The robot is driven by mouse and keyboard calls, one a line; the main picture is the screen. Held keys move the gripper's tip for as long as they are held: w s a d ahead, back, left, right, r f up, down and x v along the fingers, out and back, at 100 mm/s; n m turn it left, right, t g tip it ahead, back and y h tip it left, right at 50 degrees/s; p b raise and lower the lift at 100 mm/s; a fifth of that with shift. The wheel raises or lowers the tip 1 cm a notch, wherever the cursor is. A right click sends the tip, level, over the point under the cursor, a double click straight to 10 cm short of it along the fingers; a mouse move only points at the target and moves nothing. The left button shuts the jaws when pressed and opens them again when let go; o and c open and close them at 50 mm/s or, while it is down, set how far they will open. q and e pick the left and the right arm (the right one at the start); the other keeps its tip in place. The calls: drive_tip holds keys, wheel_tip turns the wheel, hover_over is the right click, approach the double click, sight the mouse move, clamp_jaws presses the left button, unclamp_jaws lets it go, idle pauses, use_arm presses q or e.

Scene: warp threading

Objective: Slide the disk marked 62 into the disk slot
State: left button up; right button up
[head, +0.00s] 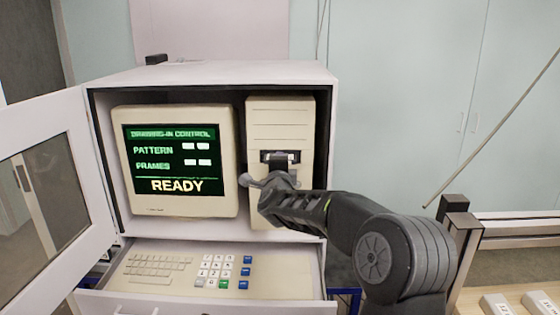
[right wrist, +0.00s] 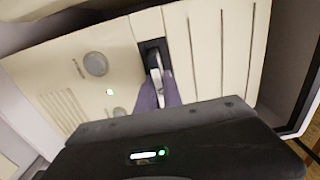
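The disk slot (head: 268,156) is a dark opening in the beige drive unit (head: 281,117), right of the monitor. It also shows in the right wrist view (right wrist: 153,47). My right gripper (head: 270,181) is at the front of the drive, just below the slot in the head view. Its purplish-looking fingers (right wrist: 159,94) are close together in the wrist view. A thin pale piece (right wrist: 158,66) runs between them towards the slot; I cannot tell whether it is the disk's edge. No number 62 is readable. My left gripper is not in view.
The monitor (head: 172,160) reads READY. The cabinet door (head: 40,180) stands open at left. A keyboard drawer (head: 215,275) is pulled out below. Pale marked pieces (head: 495,304) lie on a table at lower right. A thin rod (head: 490,130) slants across the right side.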

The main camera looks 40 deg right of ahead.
drive_tip(key=shift+s+r+b, duration=0.15)
drive_tip(key=shift+r+b, duration=0.1)
drive_tip(key=shift+b, duration=0.1)
drive_tip(key=b+v, duration=0.1)
drive_tip(key=v, duration=0.6)
drive_tip(key=shift+s+a+f+b, duration=0.15)
drive_tip(key=shift+a+f+b, duration=0.1)
drive_tip(key=shift+b, duration=0.1)
